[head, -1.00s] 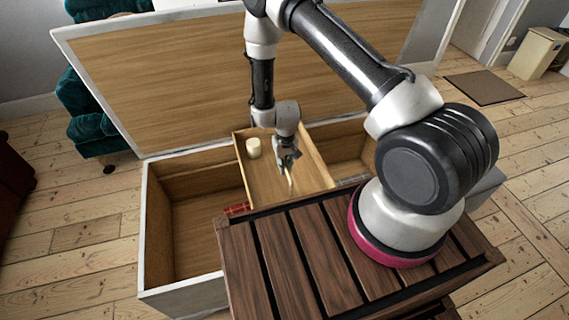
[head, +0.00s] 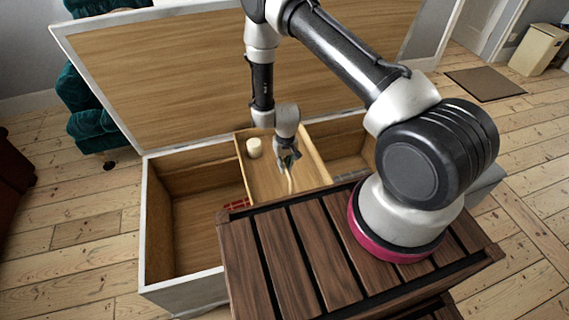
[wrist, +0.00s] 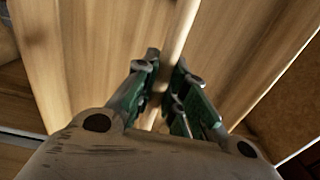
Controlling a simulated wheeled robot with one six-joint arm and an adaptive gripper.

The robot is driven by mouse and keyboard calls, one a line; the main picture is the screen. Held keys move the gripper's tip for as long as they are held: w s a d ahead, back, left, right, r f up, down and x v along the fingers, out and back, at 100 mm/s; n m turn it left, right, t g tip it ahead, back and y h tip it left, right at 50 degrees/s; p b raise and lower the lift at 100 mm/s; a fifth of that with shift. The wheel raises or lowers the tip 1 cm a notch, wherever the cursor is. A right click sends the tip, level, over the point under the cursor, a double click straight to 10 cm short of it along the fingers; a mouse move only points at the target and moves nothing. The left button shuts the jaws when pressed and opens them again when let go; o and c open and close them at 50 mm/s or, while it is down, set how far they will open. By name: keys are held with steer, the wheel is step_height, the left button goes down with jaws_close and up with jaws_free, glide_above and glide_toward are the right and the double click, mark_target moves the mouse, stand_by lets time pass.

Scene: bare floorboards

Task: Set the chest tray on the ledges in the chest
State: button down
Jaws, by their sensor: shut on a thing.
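The chest (head: 147,225) is a long pale-rimmed box with a wood interior and its lid (head: 190,85) raised behind. The chest tray (head: 319,168) is a shallow wooden tray at the middle of the chest opening, with open chest space on either side. My gripper (head: 289,160) reaches down into the tray. In the wrist view, my gripper (wrist: 165,90) is shut on the thin wooden bar (wrist: 186,25) that runs along the tray's middle. The slatted top hides the tray's near end. The ledges are hidden, so I cannot tell whether the tray touches them.
A cream cylinder (head: 254,147) stands in the tray's far left part. A red item (head: 236,204) lies low in the chest beside the tray. A dark slatted wooden top (head: 320,255) stands in front of the chest.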

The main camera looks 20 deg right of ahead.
mark_target(285, 179)
steer(key=shift+w+f, duration=0.1)
steer(key=shift+f, duration=4.7)
steer(key=c, duration=1.4)
jaws_free()
steer(key=shift+r, duration=0.1)
step_height(285, 179, up, 12)
steer(key=shift+d+f, duration=0.1)
steer(key=shift+d, duration=0.05)
